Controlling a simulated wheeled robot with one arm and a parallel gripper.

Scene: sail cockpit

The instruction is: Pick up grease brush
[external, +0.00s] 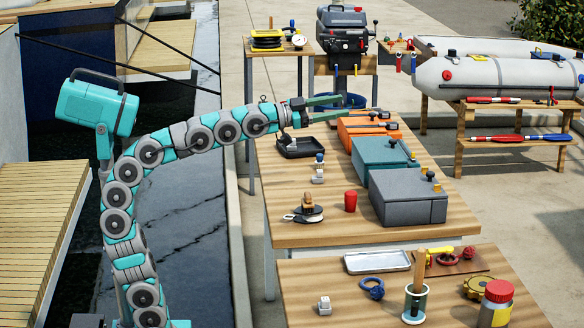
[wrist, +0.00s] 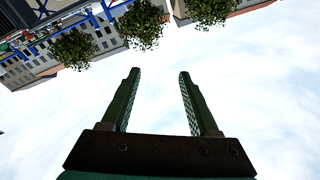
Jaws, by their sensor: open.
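My gripper (external: 341,106) is open and empty, raised over the far end of the long wooden table. Its two green fingers stand apart against the sky in the wrist view (wrist: 159,76). A wooden-handled tool that looks like the grease brush (external: 420,268) stands upright in a pale pot with dark bands (external: 414,304) on the near table. Its lower end is hidden inside the pot, so I cannot see any bristles. The gripper is far behind and above this tool, well apart from it. The wrist view shows no task object.
Grey (external: 408,200) and teal (external: 385,158) boxes crowd the long table's right side. Water lies left of it.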

